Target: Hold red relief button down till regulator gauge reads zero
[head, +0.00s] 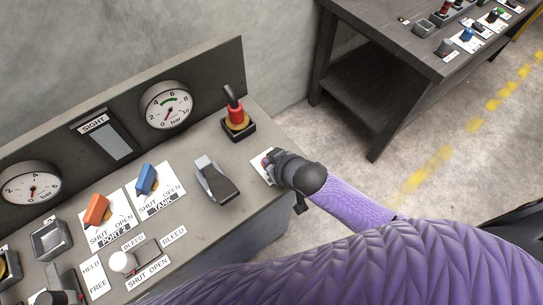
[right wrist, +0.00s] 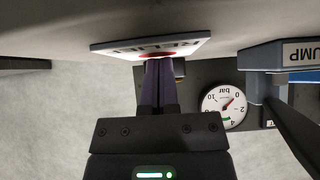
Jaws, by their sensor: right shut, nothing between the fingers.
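My right gripper (head: 270,160) is shut and empty, its fingertips at the red button (head: 265,161) on a white label plate at the panel's right end. In the right wrist view, which is upside down, the closed fingers (right wrist: 160,62) meet the red button on the plate (right wrist: 125,47) and hide most of it. I cannot tell how far the button is pressed. A gauge with a green arc (head: 167,105) stands on the back panel; its needle points low left, near 0. It also shows in the right wrist view (right wrist: 223,106), needle toward 0. My left gripper is not in view.
A black lever switch (head: 216,180) and a red-and-yellow knob (head: 236,118) stand close to my right gripper. Orange (head: 97,210) and blue (head: 147,179) valve handles and a second gauge (head: 32,188) are farther left. A dark table (head: 400,50) stands beyond a floor gap.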

